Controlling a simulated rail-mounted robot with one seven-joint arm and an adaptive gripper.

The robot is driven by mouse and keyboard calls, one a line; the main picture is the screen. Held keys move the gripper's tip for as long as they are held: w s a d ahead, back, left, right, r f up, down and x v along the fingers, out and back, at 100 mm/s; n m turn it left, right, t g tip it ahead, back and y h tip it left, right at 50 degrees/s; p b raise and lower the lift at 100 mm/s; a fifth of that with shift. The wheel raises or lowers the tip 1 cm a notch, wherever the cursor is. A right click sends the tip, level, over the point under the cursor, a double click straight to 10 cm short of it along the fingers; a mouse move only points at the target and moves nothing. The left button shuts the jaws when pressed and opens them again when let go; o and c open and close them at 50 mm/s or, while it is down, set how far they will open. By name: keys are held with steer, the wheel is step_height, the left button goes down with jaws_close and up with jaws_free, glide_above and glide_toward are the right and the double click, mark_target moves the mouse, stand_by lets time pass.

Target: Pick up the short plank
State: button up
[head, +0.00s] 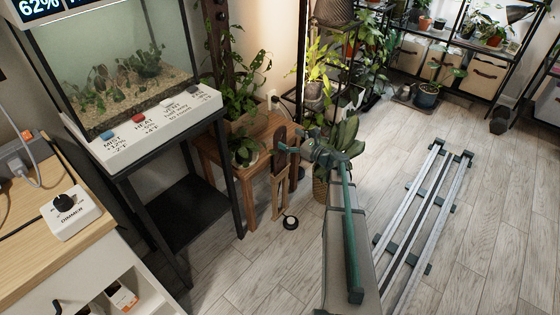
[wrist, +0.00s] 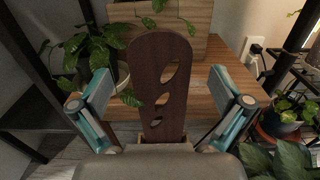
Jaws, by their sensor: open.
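The plank that shows is a dark brown upright board with a rounded top and leaf-shaped cutouts (wrist: 158,72). It stands between my open fingers in the wrist view, apart from both pads as far as I can see. My gripper (wrist: 160,92) is open and holds nothing. In the head view the dark board (head: 280,137) rises above a light wooden stand (head: 278,188), beside the plant table. My gripper (head: 288,147) is at the board there.
A wooden table (head: 210,154) with potted plants (head: 244,151) stands just behind the board. A glass terrarium (head: 105,60) on a black stand is to the left. A potted plant (head: 343,135) is close on the right. Open floor (head: 510,200) lies far right.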

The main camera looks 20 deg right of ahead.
mark_target(281, 134)
steer(key=shift+b+x, duration=0.5)
steer(key=shift+x, duration=1.85)
steer(key=shift+f, duration=0.1)
steer(key=c, duration=1.5)
